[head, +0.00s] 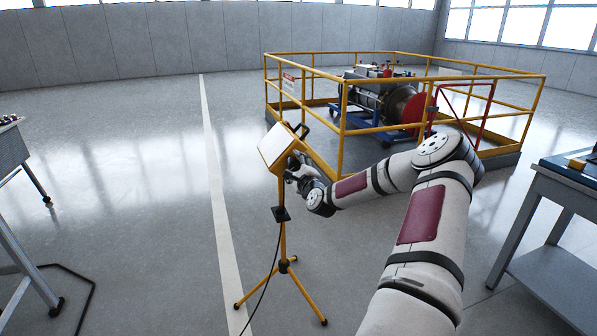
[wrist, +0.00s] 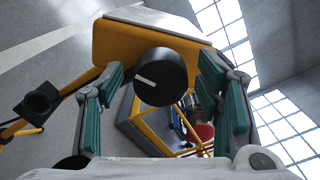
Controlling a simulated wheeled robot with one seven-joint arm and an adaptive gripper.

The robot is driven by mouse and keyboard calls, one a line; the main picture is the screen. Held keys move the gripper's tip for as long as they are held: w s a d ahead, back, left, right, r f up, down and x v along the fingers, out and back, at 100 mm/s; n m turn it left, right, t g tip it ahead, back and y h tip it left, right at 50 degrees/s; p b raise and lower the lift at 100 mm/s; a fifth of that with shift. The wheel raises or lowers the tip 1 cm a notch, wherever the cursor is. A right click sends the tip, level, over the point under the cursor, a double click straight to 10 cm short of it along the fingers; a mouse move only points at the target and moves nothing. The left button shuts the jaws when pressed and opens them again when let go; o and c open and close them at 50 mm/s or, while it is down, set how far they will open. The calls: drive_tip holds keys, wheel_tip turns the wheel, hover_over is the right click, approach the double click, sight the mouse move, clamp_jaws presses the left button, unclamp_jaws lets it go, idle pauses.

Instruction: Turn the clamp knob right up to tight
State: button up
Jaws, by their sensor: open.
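The clamp knob (wrist: 160,77) is a round black knob with a white line on its face, on the yellow side of a work lamp (wrist: 110,45). In the wrist view it lies between the two teal-padded fingers of my gripper (wrist: 165,100), which are spread with a gap on each side of it. In the head view the lamp (head: 274,147) tops a yellow tripod (head: 283,262), and my gripper (head: 297,170) is at its right side. The knob cannot be made out in the head view.
A yellow railing (head: 342,131) encloses an engine on a blue stand (head: 375,105) behind the lamp. A workbench (head: 560,190) stands at right and another table (head: 12,150) at left. A black cable (head: 262,290) hangs by the tripod. The floor left of the tripod is mostly clear.

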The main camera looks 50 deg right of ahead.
drive_tip(key=v, duration=1.1)
drive_tip(key=shift+s+a, duration=0.25)
